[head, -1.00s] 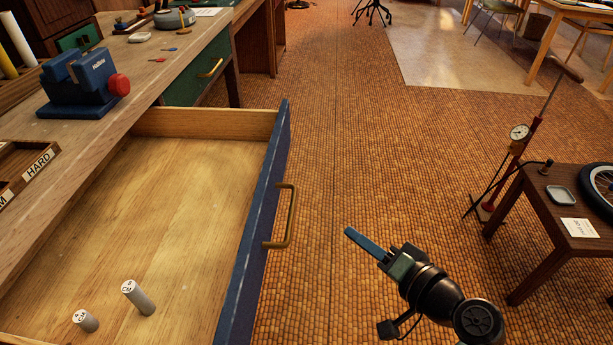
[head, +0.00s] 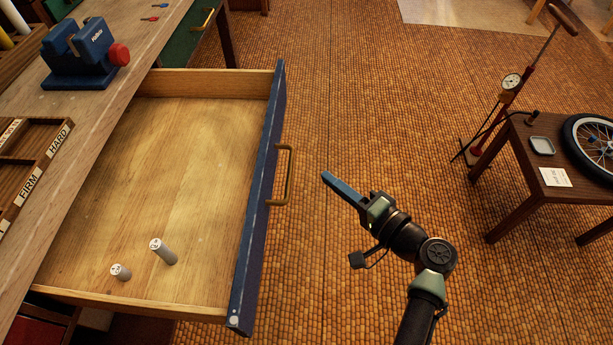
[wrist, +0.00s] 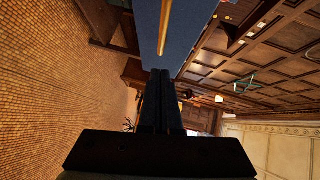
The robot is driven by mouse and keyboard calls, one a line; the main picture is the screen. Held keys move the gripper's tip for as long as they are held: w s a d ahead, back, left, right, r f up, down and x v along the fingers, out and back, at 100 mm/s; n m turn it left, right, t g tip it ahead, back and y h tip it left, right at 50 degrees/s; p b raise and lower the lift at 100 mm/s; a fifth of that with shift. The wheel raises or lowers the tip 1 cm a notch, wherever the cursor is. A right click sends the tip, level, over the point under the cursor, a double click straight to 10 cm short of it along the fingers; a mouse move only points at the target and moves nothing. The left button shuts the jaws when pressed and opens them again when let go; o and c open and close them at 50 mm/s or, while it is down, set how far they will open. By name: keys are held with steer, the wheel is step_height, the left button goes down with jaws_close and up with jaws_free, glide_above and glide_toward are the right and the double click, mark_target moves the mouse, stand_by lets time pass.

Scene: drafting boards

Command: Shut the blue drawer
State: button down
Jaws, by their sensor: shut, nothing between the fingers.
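The blue drawer (head: 258,200) stands pulled far out of the wooden bench at left in the head view. Its blue front carries a brass handle (head: 283,175). My gripper (head: 325,178) is shut and empty, to the right of the drawer front and apart from it, pointing towards the handle side. In the wrist view the blue drawer front (wrist: 178,40) and its brass handle (wrist: 165,25) show ahead of my shut fingers (wrist: 160,74).
A blue device with a red knob (head: 85,55) and a labelled wooden tray (head: 40,150) sit on the bench top. A green drawer (head: 183,45) is beyond. At right are a small table (head: 560,180) with a wheel and a red floor pump (head: 505,100). The floor between is clear.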

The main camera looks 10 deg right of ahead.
steer(key=shift+w+a+f, duration=0.2)
steer(key=shift+w+a, duration=0.3)
steer(key=shift+a, duration=0.3)
steer(key=shift+w+a+f, duration=0.15)
steer(key=shift+w+a, duration=0.4)
steer(key=shift+a, duration=0.2)
steer(key=shift+w+a+f, duration=0.2)
steer(key=shift+w+a, duration=0.3)
steer(key=shift+a, duration=0.3)
steer(key=shift+a, duration=0.1)
